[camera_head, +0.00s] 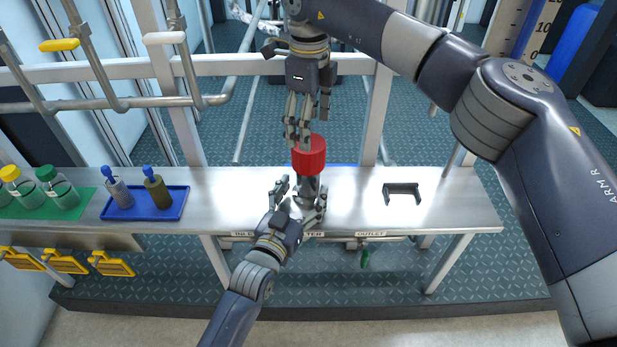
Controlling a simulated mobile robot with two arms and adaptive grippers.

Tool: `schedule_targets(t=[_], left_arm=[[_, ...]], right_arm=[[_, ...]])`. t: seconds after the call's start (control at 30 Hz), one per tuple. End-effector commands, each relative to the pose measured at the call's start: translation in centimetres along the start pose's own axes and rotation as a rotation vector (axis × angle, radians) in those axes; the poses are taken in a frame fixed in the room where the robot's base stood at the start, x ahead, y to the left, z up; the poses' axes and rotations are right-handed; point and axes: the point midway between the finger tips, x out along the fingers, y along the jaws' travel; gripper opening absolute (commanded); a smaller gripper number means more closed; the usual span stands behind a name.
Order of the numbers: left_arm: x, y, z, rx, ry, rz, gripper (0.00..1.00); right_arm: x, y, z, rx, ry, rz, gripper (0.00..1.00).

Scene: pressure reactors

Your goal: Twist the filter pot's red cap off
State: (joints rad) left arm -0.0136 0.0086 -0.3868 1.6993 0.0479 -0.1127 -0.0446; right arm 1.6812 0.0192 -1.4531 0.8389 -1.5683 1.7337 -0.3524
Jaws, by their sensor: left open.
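The filter pot (308,187) stands upright on the steel bench, a grey body with a wide red cap (309,156) on top. My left gripper (298,197) comes from the front and is open, with its fingers on either side of the pot's lower body. Whether they touch it I cannot tell. My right gripper (298,138) points down from above, its fingertips at the upper left of the red cap. Whether it touches the cap, and how far its fingers are apart, is not clear. The pot's base is partly hidden by my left gripper.
The steel bench (440,208) has free room beside the pot. A black bracket (402,192) stands to the right. A blue tray (176,211) with two blue-topped bottles and a green mat (92,212) with capped jars are at left. White frame posts and pipes stand behind.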

Motion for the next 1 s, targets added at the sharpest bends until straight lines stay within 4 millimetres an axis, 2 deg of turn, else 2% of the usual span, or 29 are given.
schedule_targets(t=[0.1, 0.23, 0.6, 0.63, 0.9, 0.97, 1.0], left_arm=[[1.8, 0.0, -0.1, 0.0, 0.001, 0.0, 0.7], [3.1, 0.0, 0.0, 0.0, 0.0, 0.0, 0.7], [3.6, 0.0, 0.0, 0.0, 0.0, 0.0, 0.7], [3.6, 0.0, 0.0, 0.0, 0.0, 0.0, 0.68], [3.6, 0.0, 0.0, 0.0, 0.0, 0.001, 0.07], [3.6, 0.0, 0.0, 0.0, 0.0, 0.001, 0.0], [3.6, 0.0, 0.0, 0.0, 0.0, 0.001, 0.0]], right_arm=[[0.0, 0.0, 0.0, 0.0, 0.0, 0.0, 0.76], [0.0, 0.0, 0.0, 0.0, 0.0, 0.0, 0.76], [0.0, 0.0, 0.0, 0.0, 0.0, 0.0, 0.76], [0.0, 0.0, 0.0, 0.0, 0.0, 0.0, 0.76], [0.0, 0.0, 0.0, 0.0, 0.0, 0.0, 0.76], [0.0, 0.0, 0.0, 0.001, 0.0, 0.0, 0.76], [0.0, 0.0, 0.0, 0.003, 0.0, 0.0, 0.76]])
